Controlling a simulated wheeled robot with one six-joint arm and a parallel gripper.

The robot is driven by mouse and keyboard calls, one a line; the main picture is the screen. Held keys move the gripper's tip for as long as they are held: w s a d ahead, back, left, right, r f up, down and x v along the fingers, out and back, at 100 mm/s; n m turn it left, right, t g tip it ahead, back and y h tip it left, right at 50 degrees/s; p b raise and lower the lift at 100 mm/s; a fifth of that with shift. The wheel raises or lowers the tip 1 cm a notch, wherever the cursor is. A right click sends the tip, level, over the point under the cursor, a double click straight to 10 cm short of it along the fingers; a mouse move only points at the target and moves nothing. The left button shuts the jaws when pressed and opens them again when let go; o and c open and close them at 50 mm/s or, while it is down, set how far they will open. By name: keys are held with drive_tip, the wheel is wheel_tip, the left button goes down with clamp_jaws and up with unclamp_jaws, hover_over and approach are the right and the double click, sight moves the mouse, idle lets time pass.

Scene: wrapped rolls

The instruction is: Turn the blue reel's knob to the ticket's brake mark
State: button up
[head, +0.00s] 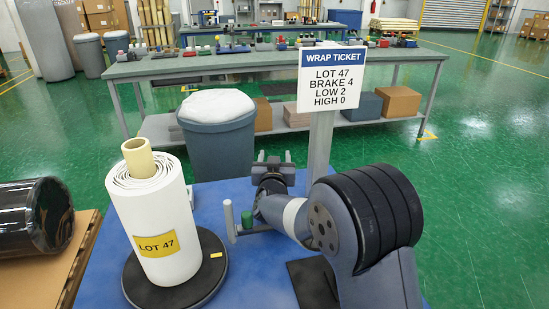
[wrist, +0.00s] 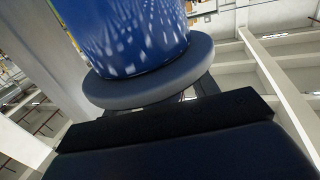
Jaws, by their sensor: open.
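The wrap ticket (head: 332,75) stands on a grey post and reads LOT 47, BRAKE 4, LOW 2, HIGH 0. My gripper (head: 274,158) is open, its two fingers pointing away from the camera above the blue tabletop; nothing shows between them. In the wrist view a shiny blue cylinder with white streaks (wrist: 130,35), apparently the blue reel, rises from a round grey flange (wrist: 150,84) beyond the dark gripper body. I cannot make out the reel's knob or its brake marks in either view. The reel is not clear in the head view.
A white roll labelled LOT 47 (head: 152,215) stands on a black round base (head: 207,270) at left. A black-wrapped roll (head: 35,218) lies far left. A grey bin (head: 218,140) stands behind.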

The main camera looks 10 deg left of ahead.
drive_tip(key=s+d, duration=0.2)
drive_tip(key=s, duration=0.8)
drive_tip(key=shift+s, duration=0.35)
drive_tip(key=w, duration=0.3)
drive_tip(key=w+a, duration=0.1)
drive_tip(key=w, duration=0.3)
drive_tip(key=w+a, duration=0.1)
drive_tip(key=w, duration=0.3)
drive_tip(key=shift+s+f+y+b, duration=0.1)
drive_tip(key=shift+y+b, duration=0.2)
drive_tip(key=shift+n, duration=0.3)
drive_tip(key=shift+a, duration=0.1)
drive_tip(key=shift+s+r+p, duration=0.1)
drive_tip(key=shift+r+p, duration=0.15)
drive_tip(key=shift+p, duration=0.25)
